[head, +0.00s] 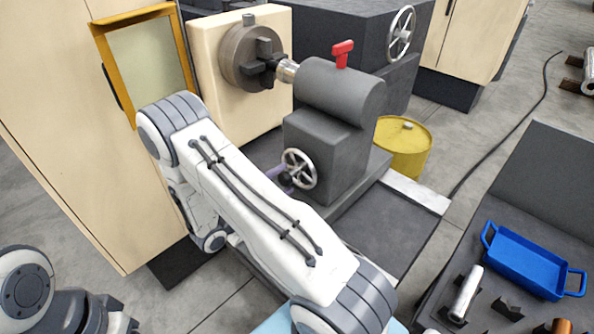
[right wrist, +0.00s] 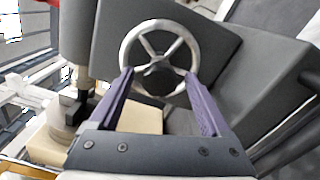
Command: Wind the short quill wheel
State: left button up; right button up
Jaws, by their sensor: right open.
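A pale metal handwheel with spokes (head: 301,168) sits on the near end of a dark grey tailstock (head: 337,95) in the head view. It also shows close up in the right wrist view (right wrist: 159,60). A second handwheel (head: 401,32) is on another dark grey block farther back. My right gripper (head: 284,177) is at the nearer wheel, partly hidden by my right arm. In the right wrist view my right gripper (right wrist: 160,73) is open, its purple fingertips at the left and right of the wheel's rim. I cannot tell whether they touch it. My left gripper is out of view.
A red lever (head: 342,52) stands on top of the tailstock. A chuck (head: 252,57) faces it. A yellow drum (head: 403,148) stands behind. A blue tray (head: 527,262) and a metal cylinder (head: 466,294) are on a dark bench at right. A cable crosses the floor.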

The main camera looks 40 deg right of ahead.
jog(key=shift+s+a+b, duration=0.2)
jog(key=shift+a+b, duration=0.1)
jog(key=shift+a, duration=2.05)
